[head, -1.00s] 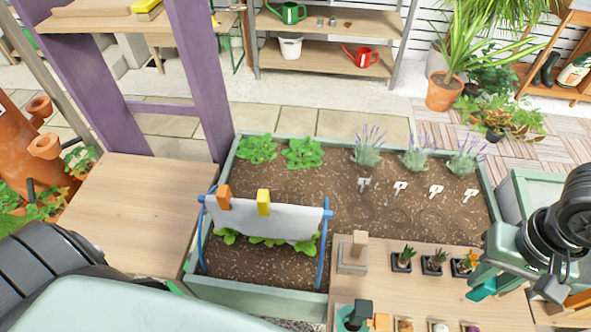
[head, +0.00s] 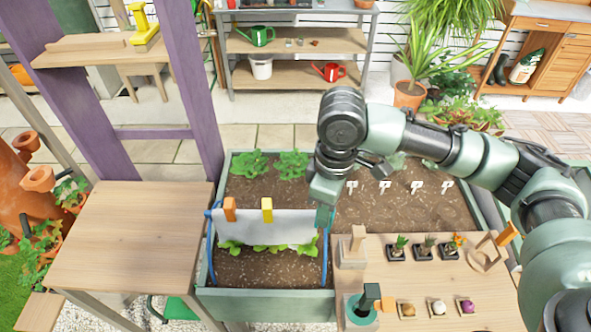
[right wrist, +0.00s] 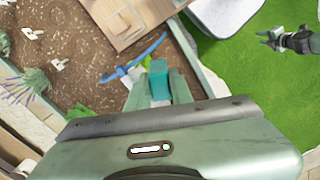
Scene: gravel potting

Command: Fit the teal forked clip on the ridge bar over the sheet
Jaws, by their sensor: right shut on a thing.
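A white sheet (head: 282,228) hangs over the blue ridge bar (head: 209,213) above seedlings in the planter bed. An orange clip (head: 230,209) and a yellow clip (head: 267,210) sit on the bar's left and middle. My right gripper (head: 324,196) is shut on the teal forked clip (head: 323,216), near the bar's right end. In the right wrist view the teal clip (right wrist: 158,79) is between the fingers, with blue frame parts (right wrist: 150,50) beyond. I cannot tell whether it touches the bar. My left gripper (right wrist: 268,38) shows open and empty in the right wrist view.
A wooden block stand (head: 352,248), several small pots and a teal holder (head: 360,310) stand on the right-hand bench (head: 440,270). White plant labels (head: 386,185) stand in the soil behind. The left wooden table (head: 130,240) is clear.

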